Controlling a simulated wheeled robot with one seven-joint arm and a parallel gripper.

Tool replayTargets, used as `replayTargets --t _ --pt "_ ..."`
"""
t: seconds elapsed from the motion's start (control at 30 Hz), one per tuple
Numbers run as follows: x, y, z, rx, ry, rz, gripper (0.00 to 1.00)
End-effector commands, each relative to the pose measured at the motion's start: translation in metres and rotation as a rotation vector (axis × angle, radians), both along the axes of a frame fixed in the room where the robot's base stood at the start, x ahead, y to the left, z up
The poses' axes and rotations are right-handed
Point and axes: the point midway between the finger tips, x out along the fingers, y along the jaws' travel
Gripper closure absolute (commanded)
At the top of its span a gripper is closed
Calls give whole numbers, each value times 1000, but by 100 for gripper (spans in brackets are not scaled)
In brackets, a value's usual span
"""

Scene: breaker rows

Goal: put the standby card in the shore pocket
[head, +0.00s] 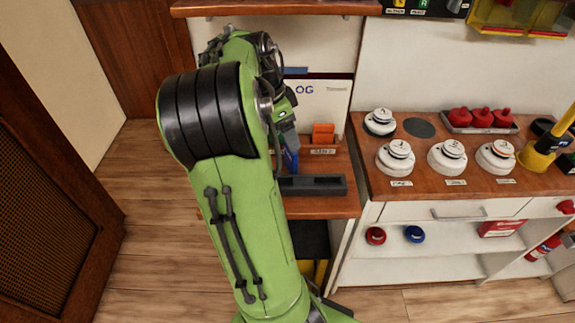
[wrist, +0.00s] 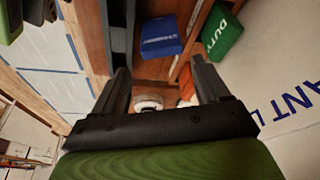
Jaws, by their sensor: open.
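In the wrist view a blue card or block (wrist: 162,38) with small white lettering sits beyond my fingertips; its word is too small to read, so I cannot confirm it is the standby card. A green block (wrist: 224,32) marked DUTY is right of it. My gripper (wrist: 163,80) is open, with nothing held between its fingers. In the head view my gripper (head: 287,135) is partly hidden by my green arm, above the left wooden shelf, close to a blue piece (head: 291,160). I cannot make out which place is the shore pocket.
An orange block (head: 323,132) stands on the shelf behind a dark tray (head: 312,185). White round devices (head: 447,158) and red pieces (head: 480,117) crowd the right counter. The floor at left is clear.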

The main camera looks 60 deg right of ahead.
Motion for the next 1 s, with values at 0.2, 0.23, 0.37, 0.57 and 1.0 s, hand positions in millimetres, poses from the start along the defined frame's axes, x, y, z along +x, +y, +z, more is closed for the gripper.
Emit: replayTargets --t 0.2,0.23,0.37,0.57,1.0 --pt "-6 -7 -35 1 0 3 26" --pt "-6 -8 -37 1 0 3 26" --pt "-8 -11 -54 2 1 2 26" --pt "-13 -18 -85 1 0 4 26" --pt "-13 -18 -83 0 -1 5 65"
